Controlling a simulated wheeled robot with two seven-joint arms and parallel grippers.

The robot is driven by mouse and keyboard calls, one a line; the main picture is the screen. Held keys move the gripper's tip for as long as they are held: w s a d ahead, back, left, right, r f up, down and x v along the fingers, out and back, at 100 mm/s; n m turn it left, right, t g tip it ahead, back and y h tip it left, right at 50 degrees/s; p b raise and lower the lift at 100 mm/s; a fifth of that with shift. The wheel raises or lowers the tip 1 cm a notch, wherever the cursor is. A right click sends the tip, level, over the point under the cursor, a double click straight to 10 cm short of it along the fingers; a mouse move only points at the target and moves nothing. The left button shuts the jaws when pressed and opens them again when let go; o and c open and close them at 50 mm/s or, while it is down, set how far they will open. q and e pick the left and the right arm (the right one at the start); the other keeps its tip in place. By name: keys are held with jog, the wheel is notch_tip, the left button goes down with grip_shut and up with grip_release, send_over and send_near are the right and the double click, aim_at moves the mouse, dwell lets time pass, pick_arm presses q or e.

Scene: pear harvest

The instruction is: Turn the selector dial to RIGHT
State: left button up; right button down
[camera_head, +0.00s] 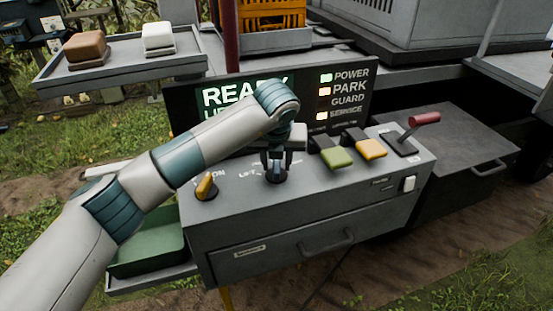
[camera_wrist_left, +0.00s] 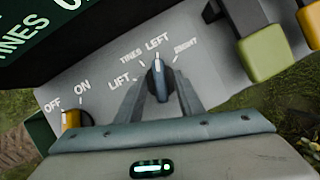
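The selector dial (camera_wrist_left: 158,82) is a dark round knob with a pale pointer line on the grey console. In the left wrist view its pointer faces up, towards the LEFT label (camera_wrist_left: 157,43). The RIGHT label (camera_wrist_left: 186,47) is to the right of that, and TINES and LIFT are to the left. My left gripper (camera_wrist_left: 160,80) is over the dial, with one finger on each side and small gaps to the knob. In the head view the left gripper (camera_head: 276,163) points down at the dial (camera_head: 277,177). My right gripper is not in view.
A yellow OFF/ON knob (camera_head: 206,187) is left of the dial. Green (camera_head: 338,158) and yellow (camera_head: 371,149) levers and a red-handled lever (camera_head: 424,119) stand to the right. A display panel (camera_head: 350,110) reading READY rises behind. A green tray (camera_head: 150,250) is at the left.

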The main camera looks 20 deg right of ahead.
pick_arm(q)
jog(key=shift+f, duration=0.15)
grip_shut()
